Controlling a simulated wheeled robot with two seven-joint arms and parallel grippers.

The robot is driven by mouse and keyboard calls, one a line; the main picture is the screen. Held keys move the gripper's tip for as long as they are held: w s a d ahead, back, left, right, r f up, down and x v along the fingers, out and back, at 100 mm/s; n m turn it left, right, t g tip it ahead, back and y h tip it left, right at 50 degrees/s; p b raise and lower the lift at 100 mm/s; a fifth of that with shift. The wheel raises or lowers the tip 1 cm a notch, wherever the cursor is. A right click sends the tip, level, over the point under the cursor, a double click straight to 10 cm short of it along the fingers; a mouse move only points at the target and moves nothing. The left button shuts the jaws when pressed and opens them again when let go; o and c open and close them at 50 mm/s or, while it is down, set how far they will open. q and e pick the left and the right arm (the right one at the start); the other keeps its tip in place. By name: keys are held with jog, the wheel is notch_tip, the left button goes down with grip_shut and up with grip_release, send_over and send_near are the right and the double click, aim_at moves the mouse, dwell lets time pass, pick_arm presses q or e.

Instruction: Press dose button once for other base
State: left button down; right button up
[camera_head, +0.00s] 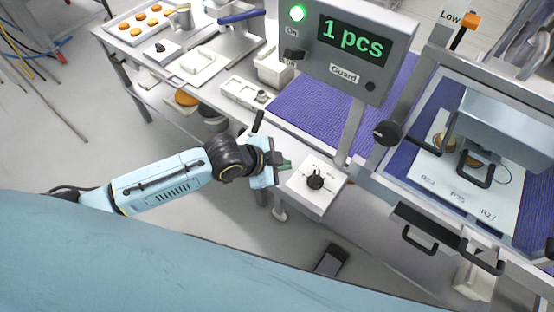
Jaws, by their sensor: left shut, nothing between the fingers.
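My left gripper (284,166) is shut and empty, just left of a white box with a black knob (315,180). I cannot tell whether it touches the box. No label reading dose is legible. My right gripper is not in view.
A purple belt (320,120) runs behind the panel post. At upper left, a table holds a tray of orange-brown rounds (145,22), a metal jug (180,17) and white trays. Black handles (418,240) stick out at lower right. A dark object (330,260) lies on the floor.

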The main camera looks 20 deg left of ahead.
pick_arm(q)
jog(key=w+a+r+m+p, duration=0.1)
jog(key=w+a+r+m, duration=0.2)
jog(key=w+a, duration=0.1)
jog(key=shift+r, duration=0.4)
jog(key=shift+s+d, duration=0.1)
notch_tip(320, 180, down, 8)
jog(key=b, duration=0.7)
jog(key=shift+r+b, duration=0.15)
jog(key=shift+b, duration=0.15)
jog(key=shift+f+b, duration=0.3)
jog(key=shift+f, duration=0.25)
jog(key=shift+f, duration=0.1)
dwell(0.9)
jog(key=shift+f, duration=0.3)
